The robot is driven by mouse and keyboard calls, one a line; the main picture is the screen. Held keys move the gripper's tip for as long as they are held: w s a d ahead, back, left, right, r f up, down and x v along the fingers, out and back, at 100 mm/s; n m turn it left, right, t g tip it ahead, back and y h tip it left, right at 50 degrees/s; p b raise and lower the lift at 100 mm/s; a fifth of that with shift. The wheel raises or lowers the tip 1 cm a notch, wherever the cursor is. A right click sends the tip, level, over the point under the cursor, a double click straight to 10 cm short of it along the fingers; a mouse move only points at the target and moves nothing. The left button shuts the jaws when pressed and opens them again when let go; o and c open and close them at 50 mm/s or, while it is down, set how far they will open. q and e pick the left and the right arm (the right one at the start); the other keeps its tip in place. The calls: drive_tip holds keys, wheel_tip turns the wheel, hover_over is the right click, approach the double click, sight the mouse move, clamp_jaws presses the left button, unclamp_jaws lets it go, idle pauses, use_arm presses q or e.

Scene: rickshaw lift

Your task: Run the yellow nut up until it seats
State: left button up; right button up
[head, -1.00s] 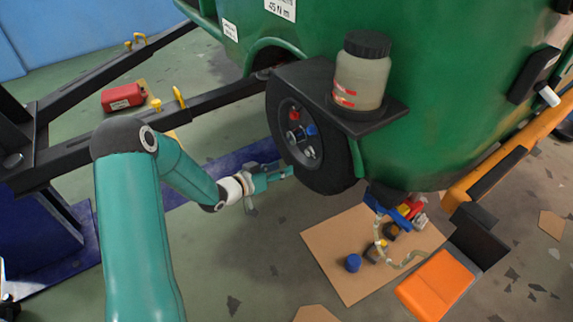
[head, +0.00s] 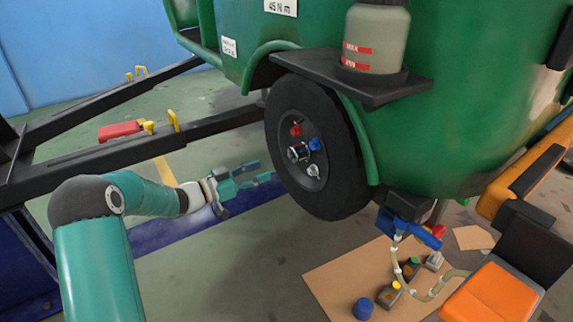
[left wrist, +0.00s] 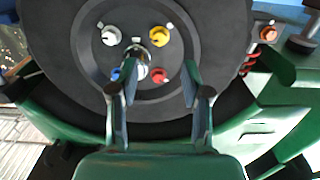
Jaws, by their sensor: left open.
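The yellow nut (left wrist: 159,37) sits on a stud at the upper right of the wheel hub in the left wrist view; how far it is run up I cannot tell. Beside it are the white nut (left wrist: 110,35), the blue nut (left wrist: 117,73) and the red nut (left wrist: 158,75). In the head view the wheel (head: 340,175) shows the red, blue and white nuts, but I cannot make out the yellow one. My left gripper (head: 259,171) is open and empty, facing the hub and apart from the nuts. My right gripper is not in view.
A shelf (head: 415,88) with a capped bottle (head: 376,45) juts out above the wheel. A black bar (head: 120,152) runs behind my left arm. Cardboard (head: 325,280) with small bottles and a hose lies below. Floor left of the cardboard is clear.

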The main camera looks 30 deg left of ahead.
use_arm(q)
drive_tip(key=b+x, duration=0.2)
drive_tip(key=x, duration=0.8)
clamp_jaws()
